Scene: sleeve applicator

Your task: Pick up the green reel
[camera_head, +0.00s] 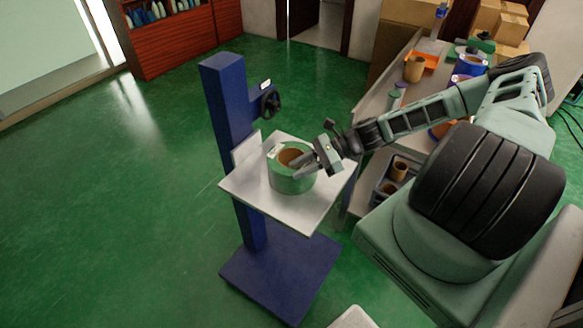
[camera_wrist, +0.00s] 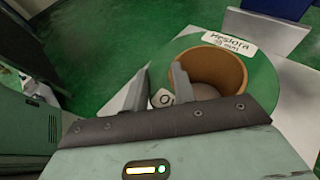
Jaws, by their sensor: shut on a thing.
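The green reel (camera_head: 291,181) stands upright on the light platform of a blue stand in the head view. It has a brown hollow core and a white label on its top face. My gripper (camera_head: 308,163) reaches it from the right and is shut on the reel's near wall. In the wrist view the green reel (camera_wrist: 262,84) fills the right side. One finger of my gripper (camera_wrist: 158,92) is inside the brown core and the other is outside the wall. Whether the reel's underside touches the platform is hidden.
The platform (camera_head: 318,210) is carried by a blue column (camera_head: 226,110) with a black handwheel (camera_head: 270,102). To the right, a workbench (camera_head: 375,103) holds rolls, an orange tray (camera_head: 424,56) and a lower shelf of brown cores. Green floor on the left is clear.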

